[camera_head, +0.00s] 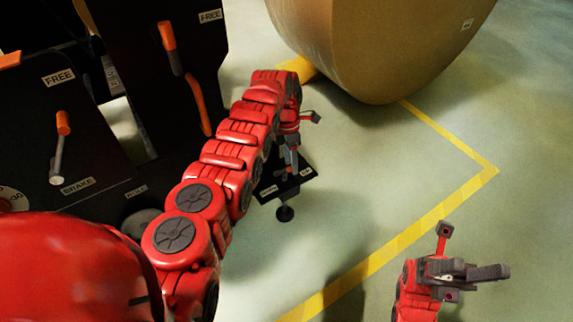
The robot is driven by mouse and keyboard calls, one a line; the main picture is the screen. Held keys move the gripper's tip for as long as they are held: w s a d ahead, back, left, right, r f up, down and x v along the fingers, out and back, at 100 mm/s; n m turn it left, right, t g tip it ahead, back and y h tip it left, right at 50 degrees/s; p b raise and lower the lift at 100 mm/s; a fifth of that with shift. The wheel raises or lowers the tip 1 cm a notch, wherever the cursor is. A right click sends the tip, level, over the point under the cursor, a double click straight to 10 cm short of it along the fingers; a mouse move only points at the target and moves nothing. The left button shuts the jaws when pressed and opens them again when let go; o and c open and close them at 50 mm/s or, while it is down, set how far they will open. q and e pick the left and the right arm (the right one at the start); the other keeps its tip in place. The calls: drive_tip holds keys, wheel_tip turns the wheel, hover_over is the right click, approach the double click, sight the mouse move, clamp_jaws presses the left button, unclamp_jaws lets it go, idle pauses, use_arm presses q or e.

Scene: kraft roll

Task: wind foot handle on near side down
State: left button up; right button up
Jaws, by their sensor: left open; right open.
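A small black plate (302,180) with white labels, too small to read, sits low beside the black machine. A dark knob-like part (285,213) shows just below it; I cannot tell for sure that it is the foot handle. My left arm reaches across from the lower left, and my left gripper (289,165) is over the plate, pointing down. Its jaws are open but small in view, and I cannot tell whether they touch anything. Part of the plate is hidden behind the gripper. My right gripper (487,272) is open and empty at the lower right, well apart from the plate.
A black panel (90,125) with orange-tipped levers and FREE and BRAKE labels stands at the left. A large brown kraft roll (375,45) is at the top. A yellow floor line (400,242) runs across green floor. The floor between the plate and my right gripper is clear.

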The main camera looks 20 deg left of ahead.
use_arm(q)
drive_tip(key=shift+f, duration=0.25)
clamp_jaws()
idle(0.3)
